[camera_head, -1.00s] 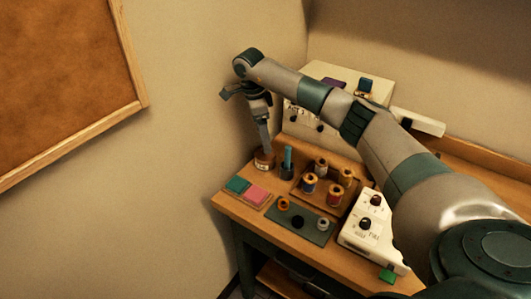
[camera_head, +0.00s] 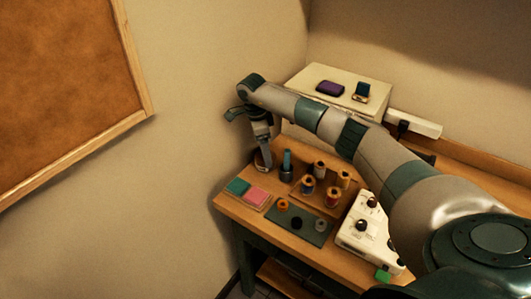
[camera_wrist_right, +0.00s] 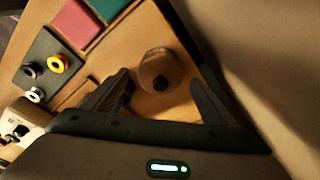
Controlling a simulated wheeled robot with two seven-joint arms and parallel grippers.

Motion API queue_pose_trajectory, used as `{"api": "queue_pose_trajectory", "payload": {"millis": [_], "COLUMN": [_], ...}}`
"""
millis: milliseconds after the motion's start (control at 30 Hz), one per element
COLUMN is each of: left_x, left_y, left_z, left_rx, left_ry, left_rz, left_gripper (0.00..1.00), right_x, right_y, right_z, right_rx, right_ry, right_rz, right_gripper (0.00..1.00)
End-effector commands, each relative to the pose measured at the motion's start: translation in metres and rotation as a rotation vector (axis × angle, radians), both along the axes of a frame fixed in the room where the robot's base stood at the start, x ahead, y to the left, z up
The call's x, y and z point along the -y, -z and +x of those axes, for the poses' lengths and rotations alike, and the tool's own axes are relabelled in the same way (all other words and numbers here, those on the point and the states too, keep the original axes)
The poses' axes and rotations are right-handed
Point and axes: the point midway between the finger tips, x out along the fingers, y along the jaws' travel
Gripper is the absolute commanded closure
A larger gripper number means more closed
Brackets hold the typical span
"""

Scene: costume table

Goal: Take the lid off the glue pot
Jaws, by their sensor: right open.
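The glue pot (camera_wrist_right: 158,70) is a small round pot with a pale brown top and a dark knob, standing on the wooden table near its back left corner. In the head view the glue pot (camera_head: 262,164) is mostly hidden by my right gripper (camera_head: 263,156), which points down at it. In the right wrist view my right gripper (camera_wrist_right: 160,84) is open, with one finger on each side of the pot. I cannot tell whether either finger touches it. The lid looks to be on the pot. My left gripper is not in view.
A blue-teal upright item (camera_head: 287,163) stands close right of the pot. Several thread spools (camera_head: 320,168) stand in a wooden rack. Green (camera_head: 238,187) and pink (camera_head: 257,196) pads, a dark mat (camera_head: 300,222) with small rings and a white control box (camera_head: 362,232) lie in front.

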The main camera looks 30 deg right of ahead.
Motion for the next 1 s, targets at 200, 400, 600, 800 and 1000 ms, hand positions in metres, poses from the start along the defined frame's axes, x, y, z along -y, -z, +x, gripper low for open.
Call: {"api": "queue_pose_trajectory", "payload": {"millis": [200,400,600,800,1000], "left_x": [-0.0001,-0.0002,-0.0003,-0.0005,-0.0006], "left_y": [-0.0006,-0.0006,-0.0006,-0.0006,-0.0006], "left_z": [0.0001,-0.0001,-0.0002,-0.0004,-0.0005], "left_rx": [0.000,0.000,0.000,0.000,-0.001], "left_ry": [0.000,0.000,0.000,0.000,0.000], "left_rz": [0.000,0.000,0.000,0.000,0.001], "left_gripper": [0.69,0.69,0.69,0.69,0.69], "right_x": [0.0003,0.0003,0.0003,0.0004,0.0004], "right_y": [0.0026,0.0025,0.0023,0.0022,0.0021], "right_z": [0.0004,0.0003,0.0003,0.0004,0.0005], "right_rx": [0.002,0.002,0.002,0.002,0.002], "right_ry": [0.000,0.000,0.000,0.000,0.000], "right_rz": [0.000,0.000,0.000,0.000,0.000], "right_gripper": [0.21,0.21,0.45,0.65,0.65]}}
